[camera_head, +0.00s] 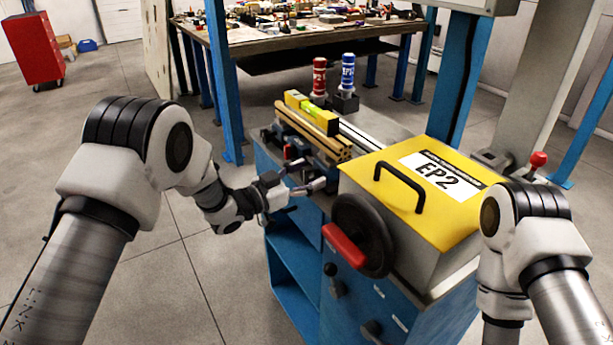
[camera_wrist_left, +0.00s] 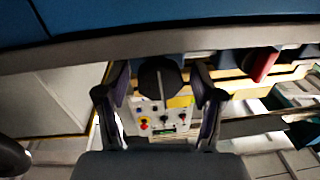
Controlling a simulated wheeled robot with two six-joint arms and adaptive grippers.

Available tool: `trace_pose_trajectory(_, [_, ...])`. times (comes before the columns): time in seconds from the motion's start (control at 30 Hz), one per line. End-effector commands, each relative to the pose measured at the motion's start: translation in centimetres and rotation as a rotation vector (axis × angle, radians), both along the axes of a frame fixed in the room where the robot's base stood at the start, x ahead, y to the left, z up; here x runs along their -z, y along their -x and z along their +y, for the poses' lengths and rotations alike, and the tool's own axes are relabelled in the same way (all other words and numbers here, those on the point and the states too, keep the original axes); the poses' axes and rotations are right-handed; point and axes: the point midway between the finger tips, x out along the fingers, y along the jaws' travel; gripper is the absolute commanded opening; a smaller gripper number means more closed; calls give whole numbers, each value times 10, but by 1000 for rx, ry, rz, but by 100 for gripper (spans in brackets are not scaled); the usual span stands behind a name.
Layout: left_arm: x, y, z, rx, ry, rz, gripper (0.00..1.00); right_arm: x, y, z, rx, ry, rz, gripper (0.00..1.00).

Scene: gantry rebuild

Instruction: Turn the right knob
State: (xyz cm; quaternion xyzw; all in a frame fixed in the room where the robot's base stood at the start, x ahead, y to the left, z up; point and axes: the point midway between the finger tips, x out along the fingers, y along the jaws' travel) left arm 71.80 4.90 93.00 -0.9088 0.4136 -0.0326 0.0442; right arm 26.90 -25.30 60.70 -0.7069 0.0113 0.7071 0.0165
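My left gripper (camera_head: 309,176) is open beside the near end of the machine bench, under the wooden rails. In the left wrist view, a dark round knob-like part (camera_wrist_left: 160,78) sits between the two open fingers (camera_wrist_left: 160,98), apart from both as far as I can see. I cannot tell which part of the machine it is in the head view. Black knobs show on the blue cabinet front: one on the left (camera_head: 337,287) and one lower right (camera_head: 371,328). My right gripper is not in view; only its arm shows at the right.
A dark handwheel with a red handle (camera_head: 343,245) stands below the yellow EP2 cover (camera_head: 425,215). A yellow level (camera_head: 312,112) lies on the wooden rails. Red (camera_head: 319,78) and blue (camera_head: 348,75) bottles stand behind. Open floor lies left of the bench.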

Motion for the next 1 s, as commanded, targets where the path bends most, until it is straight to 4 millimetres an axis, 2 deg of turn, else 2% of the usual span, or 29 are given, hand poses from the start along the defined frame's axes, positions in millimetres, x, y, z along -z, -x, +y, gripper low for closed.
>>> trace_pose_trajectory(0.27, [1, 2, 3, 0, 1, 2, 67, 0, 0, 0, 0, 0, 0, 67])
trace_pose_trajectory(0.37, [1, 9, 13, -2, 1, 2, 67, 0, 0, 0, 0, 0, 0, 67])
trace_pose_trajectory(0.73, [3, 66, 79, -4, 3, 3, 67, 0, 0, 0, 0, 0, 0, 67])
trace_pose_trajectory(0.83, [3, 75, 88, -1, 1, 3, 67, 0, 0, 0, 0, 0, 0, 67])
trace_pose_trajectory(1.0, [4, 79, 91, 1, 0, 1, 67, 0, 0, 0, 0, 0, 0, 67])
